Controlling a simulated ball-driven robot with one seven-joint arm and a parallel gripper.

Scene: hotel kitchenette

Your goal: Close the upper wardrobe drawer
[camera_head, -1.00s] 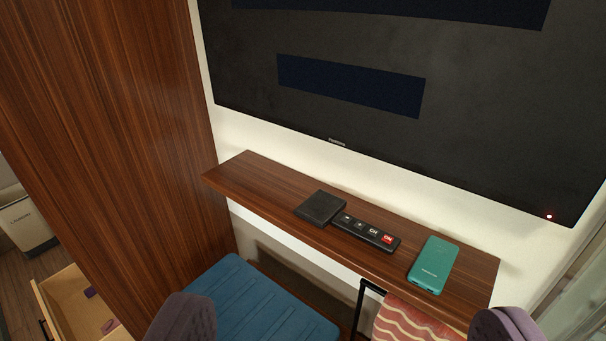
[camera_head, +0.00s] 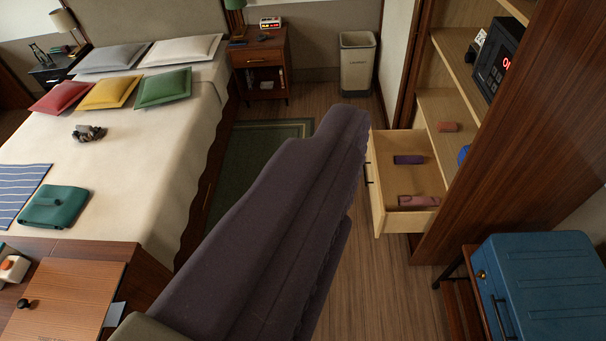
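A light wooden wardrobe drawer (camera_head: 408,223) stands pulled out to the left from the wardrobe (camera_head: 520,140), right of the middle. Its dark bar handle (camera_head: 367,174) is on the left-facing front. A dark purple rolled item (camera_head: 408,160) and a pinkish one (camera_head: 418,201) lie inside it. I see only this one drawer; any drawer below it is hidden or out of view. A large purple-grey padded part of my arm crosses the middle, with its upper end just left of the drawer front. I cannot make out gripper fingers.
A bed (camera_head: 110,190) fills the left, with a green rug (camera_head: 250,165) beside it. A nightstand (camera_head: 262,70) and a bin (camera_head: 357,65) stand at the back. A blue suitcase (camera_head: 550,285) is at lower right.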

